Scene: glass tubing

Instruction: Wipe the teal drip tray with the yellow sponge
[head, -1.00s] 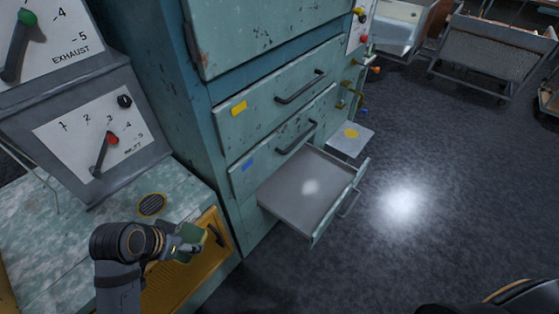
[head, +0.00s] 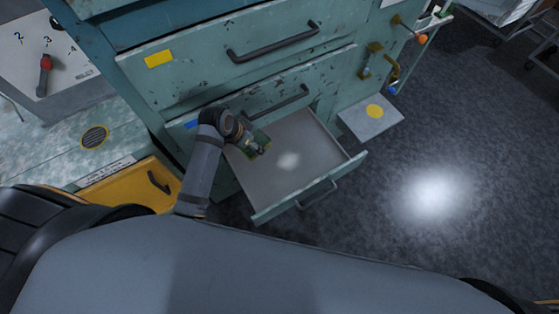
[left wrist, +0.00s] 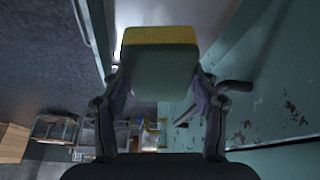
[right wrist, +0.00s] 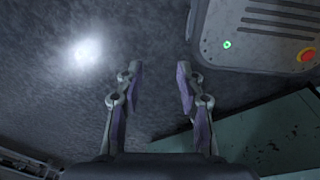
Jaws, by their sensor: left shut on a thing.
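The teal drip tray (head: 267,214) looks like an open drawer pulled out of the teal cabinet, with a grey floor and a pale spot near its middle. My left gripper (head: 259,147) is over the tray's back left part. It is shut on the sponge (left wrist: 160,65), which looks green with a yellow band at its far end. In the head view the sponge (head: 262,136) shows only as a small green piece; I cannot tell whether it touches the tray floor. My right gripper (right wrist: 160,78) is open and empty, away from the tray; it is out of the head view.
Closed drawers with dark handles (head: 273,42) rise behind the tray. A yellow drawer front (head: 135,187) is at the left, below a worn bench (head: 118,128). A small plate with a yellow dot (head: 388,126) and brass taps (head: 376,62) are at the right. Floor to the right is clear.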

